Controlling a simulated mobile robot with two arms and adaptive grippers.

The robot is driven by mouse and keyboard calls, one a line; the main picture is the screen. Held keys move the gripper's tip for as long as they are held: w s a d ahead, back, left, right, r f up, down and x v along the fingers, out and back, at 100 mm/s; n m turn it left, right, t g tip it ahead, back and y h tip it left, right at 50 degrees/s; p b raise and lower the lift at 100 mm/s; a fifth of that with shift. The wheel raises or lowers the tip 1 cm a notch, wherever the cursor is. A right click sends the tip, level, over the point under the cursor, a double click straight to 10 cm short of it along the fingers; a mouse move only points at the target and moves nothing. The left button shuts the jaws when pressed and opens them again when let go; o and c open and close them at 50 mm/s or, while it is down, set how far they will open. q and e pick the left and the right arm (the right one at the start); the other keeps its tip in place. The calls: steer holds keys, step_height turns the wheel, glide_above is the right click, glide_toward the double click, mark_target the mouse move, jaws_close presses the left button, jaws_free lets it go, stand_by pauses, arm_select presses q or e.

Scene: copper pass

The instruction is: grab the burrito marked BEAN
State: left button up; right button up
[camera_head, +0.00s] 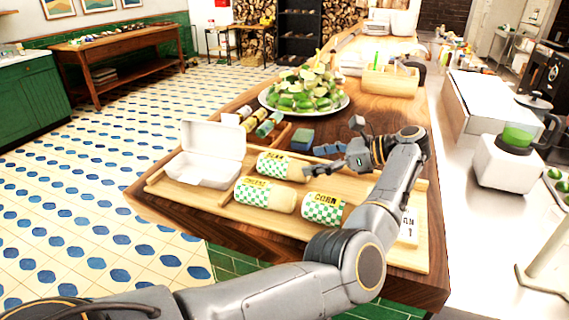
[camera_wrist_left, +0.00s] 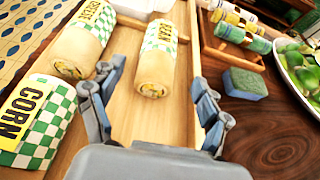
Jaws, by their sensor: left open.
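The burrito marked BEAN (camera_head: 283,167), in a green-checked wrapper with a yellow label, lies on a wooden tray (camera_head: 233,209). It also shows in the left wrist view (camera_wrist_left: 158,68), ahead of and between my fingers, with its open filled end facing me. My left gripper (camera_head: 330,160) is open and empty, just right of that burrito's bare end; its fingers (camera_wrist_left: 148,108) look apart from it. A second burrito (camera_head: 265,195), its label seemingly CHEESE, and one marked CORN (camera_head: 324,208) lie nearer on the tray. My right gripper is not in view.
An open white box (camera_head: 207,155) stands at the tray's left end. Behind the tray are a small rack of wrapped rolls, a blue-green sponge (camera_head: 302,138) and a salad plate (camera_head: 303,92). A white blender (camera_head: 510,160) stands on the right counter.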

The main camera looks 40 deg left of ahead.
mark_target(289, 165)
arm_select(q)
steer(key=x, duration=0.2)
steer(key=shift+s+a+p, duration=0.2)
steer(key=shift+a+p, duration=0.1)
steer(key=shift+a, duration=0.05)
steer(key=shift+a+f+p, duration=0.1)
steer(key=shift+a+p, duration=0.15)
steer(key=shift+p, duration=0.05)
steer(key=p+x, duration=0.2)
steer(key=x, duration=0.2)
steer(key=shift+f+p, duration=0.25)
steer(key=shift+p, duration=0.1)
steer(key=shift+a+f, duration=0.15)
steer(key=shift+a, duration=0.05)
steer(key=shift+d, duration=0.1)
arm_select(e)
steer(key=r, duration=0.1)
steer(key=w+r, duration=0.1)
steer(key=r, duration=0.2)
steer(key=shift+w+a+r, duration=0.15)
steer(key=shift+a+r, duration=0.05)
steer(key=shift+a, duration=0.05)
arm_select(q)
steer(key=shift+c, duration=1.3)
steer(key=c, duration=1.1)
steer(key=shift+c, duration=0.7)
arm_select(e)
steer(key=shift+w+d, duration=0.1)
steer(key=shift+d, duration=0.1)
